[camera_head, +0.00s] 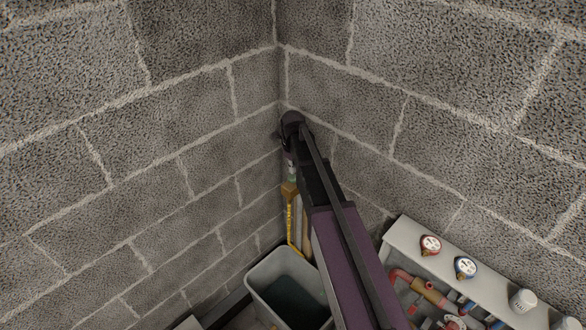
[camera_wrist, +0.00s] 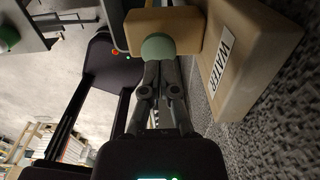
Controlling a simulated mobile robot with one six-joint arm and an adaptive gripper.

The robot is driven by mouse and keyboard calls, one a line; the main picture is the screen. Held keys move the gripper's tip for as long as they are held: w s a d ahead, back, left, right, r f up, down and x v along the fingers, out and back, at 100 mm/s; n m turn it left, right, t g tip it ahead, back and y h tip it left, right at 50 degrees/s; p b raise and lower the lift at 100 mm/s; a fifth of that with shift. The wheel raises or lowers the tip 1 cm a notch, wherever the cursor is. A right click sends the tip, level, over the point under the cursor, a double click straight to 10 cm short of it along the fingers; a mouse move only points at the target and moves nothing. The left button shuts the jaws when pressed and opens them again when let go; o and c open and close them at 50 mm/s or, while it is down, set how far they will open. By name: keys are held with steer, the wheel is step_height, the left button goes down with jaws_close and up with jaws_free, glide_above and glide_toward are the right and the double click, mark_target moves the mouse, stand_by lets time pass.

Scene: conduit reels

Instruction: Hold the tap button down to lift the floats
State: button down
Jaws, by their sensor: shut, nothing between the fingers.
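The tap button is a pale green dome (camera_wrist: 158,47) on a wooden block (camera_wrist: 180,22) in the wrist view. My gripper (camera_wrist: 160,66) is shut with nothing between its fingers. Its fingertips point at the dome and overlap its lower edge. They look in contact, but I cannot tell how far the button is pressed. A larger wooden block (camera_wrist: 242,75) beside it bears a "WATER" label (camera_wrist: 221,58). In the head view my arm hides most of the gripper. A grey tub (camera_head: 262,277) holding dark water (camera_head: 290,298) stands below. I see no floats.
Block walls (camera_head: 130,190) meet in a corner close behind my arm. A yellow measuring strip (camera_head: 292,225) hangs above the tub. At right, a pale shelf (camera_head: 410,240) carries a red gauge (camera_head: 430,244) and a blue gauge (camera_head: 465,267), with pipework below.

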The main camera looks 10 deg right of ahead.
mark_target(293, 176)
step_height(293, 176, up, 10)
steer(key=p, duration=0.9)
steer(key=shift+r+p, duration=0.2)
steer(key=shift+p, duration=0.15)
steer(key=shift+s, duration=0.1)
stand_by(0.4)
